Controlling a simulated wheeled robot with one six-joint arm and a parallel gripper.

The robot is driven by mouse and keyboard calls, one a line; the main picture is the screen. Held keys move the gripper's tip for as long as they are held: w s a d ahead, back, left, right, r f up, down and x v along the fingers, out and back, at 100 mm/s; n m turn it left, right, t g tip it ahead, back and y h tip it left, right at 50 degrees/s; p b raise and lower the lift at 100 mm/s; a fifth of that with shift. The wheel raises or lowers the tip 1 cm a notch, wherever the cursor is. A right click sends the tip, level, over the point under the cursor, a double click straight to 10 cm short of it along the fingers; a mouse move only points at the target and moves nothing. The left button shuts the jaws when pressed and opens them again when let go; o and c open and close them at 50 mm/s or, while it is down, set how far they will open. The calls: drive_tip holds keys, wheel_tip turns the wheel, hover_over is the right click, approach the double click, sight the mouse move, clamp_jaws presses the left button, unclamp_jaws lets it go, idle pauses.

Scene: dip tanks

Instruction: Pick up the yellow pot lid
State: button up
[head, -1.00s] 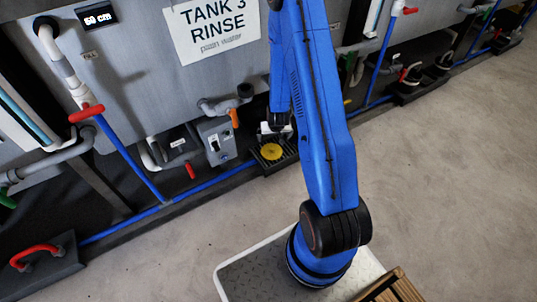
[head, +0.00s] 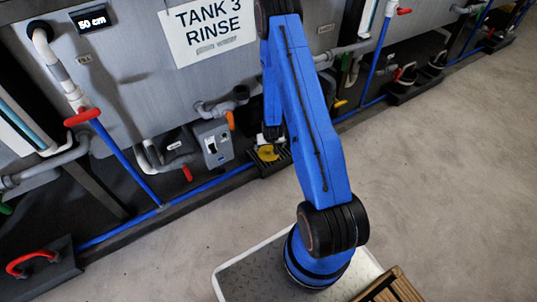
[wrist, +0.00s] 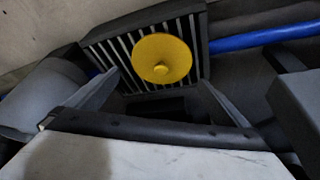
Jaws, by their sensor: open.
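The yellow pot lid (wrist: 162,59) is a round disc with a small knob in its middle. It lies on a dark slatted rack (wrist: 103,50) in the wrist view. In the head view the lid (head: 267,153) shows partly behind my gripper, on the same rack (head: 270,168) by the foot of the tank. My gripper (wrist: 150,92) is open, with its two fingers spread apart on the near side of the lid. Nothing is between the fingers, and the lid is apart from them. In the head view my gripper (head: 270,137) is small and partly hidden by my arm.
A grey control box (head: 213,143) with an orange-handled valve (head: 230,120) stands left of the rack. A blue pipe (wrist: 265,38) runs along the floor beside it. The grey tank wall (head: 140,75) rises behind. Open concrete floor (head: 430,180) lies to the right.

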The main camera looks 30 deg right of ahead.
sight(269, 151)
drive_tip(key=shift+s+x, duration=0.15)
drive_tip(key=shift+x, duration=1.35)
drive_tip(key=shift+s+x, duration=0.1)
drive_tip(key=shift+x, duration=1.35)
drive_tip(key=shift+a+f, duration=0.15)
drive_tip(key=c, duration=0.7)
